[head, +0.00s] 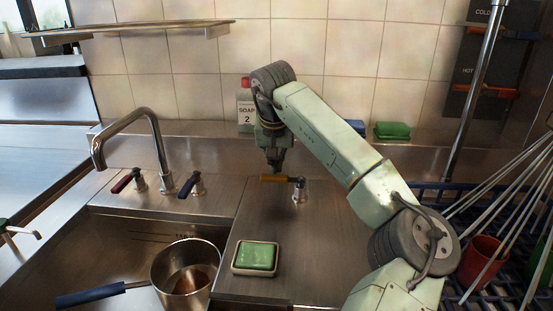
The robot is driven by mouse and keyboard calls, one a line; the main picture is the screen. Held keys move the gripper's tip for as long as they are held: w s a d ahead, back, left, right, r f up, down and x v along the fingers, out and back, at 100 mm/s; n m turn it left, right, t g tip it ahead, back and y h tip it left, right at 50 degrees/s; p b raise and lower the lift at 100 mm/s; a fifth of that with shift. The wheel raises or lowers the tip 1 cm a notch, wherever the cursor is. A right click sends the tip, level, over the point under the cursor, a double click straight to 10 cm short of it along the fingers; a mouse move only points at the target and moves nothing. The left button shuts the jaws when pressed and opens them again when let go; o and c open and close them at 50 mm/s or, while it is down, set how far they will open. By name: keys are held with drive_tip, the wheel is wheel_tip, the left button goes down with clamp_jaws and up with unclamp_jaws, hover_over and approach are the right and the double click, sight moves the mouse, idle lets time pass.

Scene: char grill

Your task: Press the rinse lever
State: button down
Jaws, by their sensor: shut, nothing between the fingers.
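A lever with an orange-brown grip (272,178) and a short metal post sits on the steel counter, right of the sink; it appears to be the rinse lever. Its grip points left and looks roughly level. My gripper (275,166) is shut and points down just above the grip. In this view its tips overlap the grip's upper edge, and I cannot tell whether they touch it. My arm reaches in from the lower right.
A faucet (150,135) and red (122,183) and blue (188,186) levers stand left. A pot (186,278) is in the sink. A green sponge dish (254,258) lies in front; a soap bottle (244,100) stands behind. A blue rack with metal rods is right.

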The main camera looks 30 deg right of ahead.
sight(273, 180)
drive_tip(key=shift+s+a, duration=0.25)
drive_tip(key=shift+a, duration=0.15)
idle(0.5)
drive_tip(key=shift+s+a+b, duration=0.35)
drive_tip(key=shift+s+a, duration=0.6)
drive_tip(key=shift+s, duration=0.2)
drive_tip(key=shift+s+a, duration=0.25)
drive_tip(key=shift+s, duration=0.2)
drive_tip(key=shift+s+a+n+b, duration=0.2)
drive_tip(key=shift+s+n+b, duration=0.25)
drive_tip(key=shift+n, duration=0.35)
drive_tip(key=shift+s+a, duration=0.1)
drive_tip(key=shift+s, duration=1.55)
drive_tip(key=shift+s+d+n+t+y, duration=0.15)
drive_tip(key=shift+s+d+n+y, duration=0.25)
drive_tip(key=shift+n, duration=0.3)
drive_tip(key=shift+s+d+n+t+y, duration=0.1)
drive_tip(key=shift+s+n+t+y, duration=0.1)
drive_tip(key=shift+s+n, duration=0.4)
drive_tip(key=shift+w, duration=0.1)
